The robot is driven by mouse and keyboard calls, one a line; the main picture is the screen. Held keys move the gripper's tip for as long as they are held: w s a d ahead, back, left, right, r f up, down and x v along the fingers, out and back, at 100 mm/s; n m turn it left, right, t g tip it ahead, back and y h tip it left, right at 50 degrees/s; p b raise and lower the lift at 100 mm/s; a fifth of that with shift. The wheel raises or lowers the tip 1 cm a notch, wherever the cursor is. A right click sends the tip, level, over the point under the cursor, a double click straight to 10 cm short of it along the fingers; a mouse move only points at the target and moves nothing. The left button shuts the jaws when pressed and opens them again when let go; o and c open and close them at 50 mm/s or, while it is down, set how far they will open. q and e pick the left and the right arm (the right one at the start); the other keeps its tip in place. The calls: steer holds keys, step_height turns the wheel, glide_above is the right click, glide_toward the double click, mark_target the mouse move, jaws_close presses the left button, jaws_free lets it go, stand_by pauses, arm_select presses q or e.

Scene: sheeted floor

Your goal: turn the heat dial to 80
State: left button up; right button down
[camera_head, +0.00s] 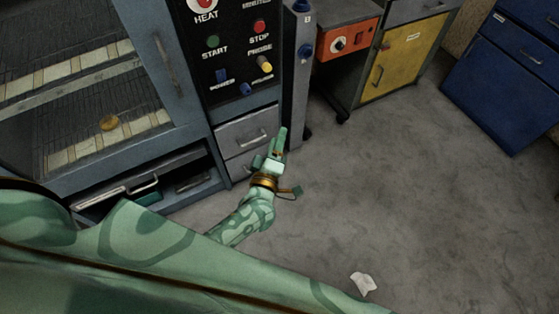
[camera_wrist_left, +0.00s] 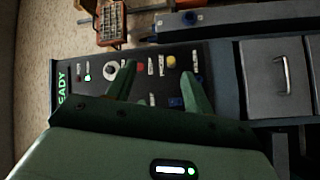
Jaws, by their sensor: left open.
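The heat dial (camera_head: 205,4) is a red and white round knob above the HEAT label, cut by the top edge of the head view. My left gripper (camera_head: 274,146) is green, open and empty, below and right of the dial, in front of the grey drawers and apart from the dial. In the left wrist view the two fingers (camera_wrist_left: 158,72) stand apart before the black control panel (camera_wrist_left: 222,70). A white-ringed dial (camera_wrist_left: 110,69) shows left of the fingers; it seems to be the minutes one. The heat dial seems hidden behind my gripper there. My right gripper is not in view.
The panel carries a green start button (camera_head: 212,42), a red stop button (camera_head: 260,26), a yellow probe knob (camera_head: 264,64) and blue knobs. A glass-fronted oven door (camera_head: 165,60) is on the left. An orange box (camera_head: 345,40) stands right. The floor at right is mostly clear.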

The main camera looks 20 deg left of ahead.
arm_select(q)
steer(key=f+m, duration=0.1)
steer(key=s+f+h, duration=0.1)
steer(key=f, duration=0.1)
steer(key=s+d+f+m+g, duration=0.1)
steer(key=shift+s+f+m, duration=0.1)
steer(key=shift+f+m, duration=0.05)
steer(key=shift+m, duration=0.15)
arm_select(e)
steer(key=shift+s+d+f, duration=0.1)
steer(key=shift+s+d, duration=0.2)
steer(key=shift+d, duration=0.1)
